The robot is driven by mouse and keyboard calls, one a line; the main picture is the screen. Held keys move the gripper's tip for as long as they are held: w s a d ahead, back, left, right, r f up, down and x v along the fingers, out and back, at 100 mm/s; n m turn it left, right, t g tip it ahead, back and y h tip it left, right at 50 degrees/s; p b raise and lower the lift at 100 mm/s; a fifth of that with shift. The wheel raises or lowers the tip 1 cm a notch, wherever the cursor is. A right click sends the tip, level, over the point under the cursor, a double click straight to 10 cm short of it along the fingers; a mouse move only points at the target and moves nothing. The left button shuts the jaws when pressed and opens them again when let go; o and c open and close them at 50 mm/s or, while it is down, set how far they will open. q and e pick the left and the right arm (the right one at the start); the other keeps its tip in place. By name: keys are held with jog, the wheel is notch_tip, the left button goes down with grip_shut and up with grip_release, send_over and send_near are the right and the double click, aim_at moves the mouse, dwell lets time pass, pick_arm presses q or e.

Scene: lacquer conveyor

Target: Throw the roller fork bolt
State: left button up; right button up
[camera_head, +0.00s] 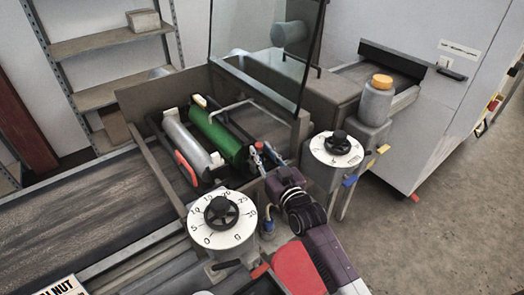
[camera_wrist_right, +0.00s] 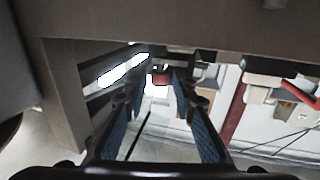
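The roller unit holds a grey roller (camera_head: 190,140) and a green roller (camera_head: 222,137) in a dark frame. A red handle (camera_head: 188,168) is at its near left end. The roller fork bolt cannot be singled out with certainty. My right gripper (camera_head: 262,152) is at the near right end of the green roller, by the unit's side wall. In the right wrist view its two blue-padded fingers (camera_wrist_right: 160,82) stand apart. A small dark red piece (camera_wrist_right: 160,77) shows between the tips; whether they touch it is unclear. My left gripper is not in view.
Two white numbered dials with black knobs, a near one (camera_head: 222,218) and a right one (camera_head: 337,149), flank my right arm. A clear guard (camera_head: 250,45) rises behind the rollers. A grey jar with an orange lid (camera_head: 377,100) stands right. A belt (camera_head: 80,205) runs left.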

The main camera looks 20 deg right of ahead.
grip_shut()
dwell(0.3)
jog(key=d, duration=0.1)
jog(key=w+d+b, duration=0.1)
jog(key=d, duration=0.1)
jog(key=shift+w+d, duration=0.3)
jog(key=shift+d, duration=0.3)
jog(key=shift+r, duration=0.1)
jog(key=shift+c, duration=0.8)
grip_release()
jog(key=shift+o, duration=0.8)
jog(key=shift+d, duration=0.1)
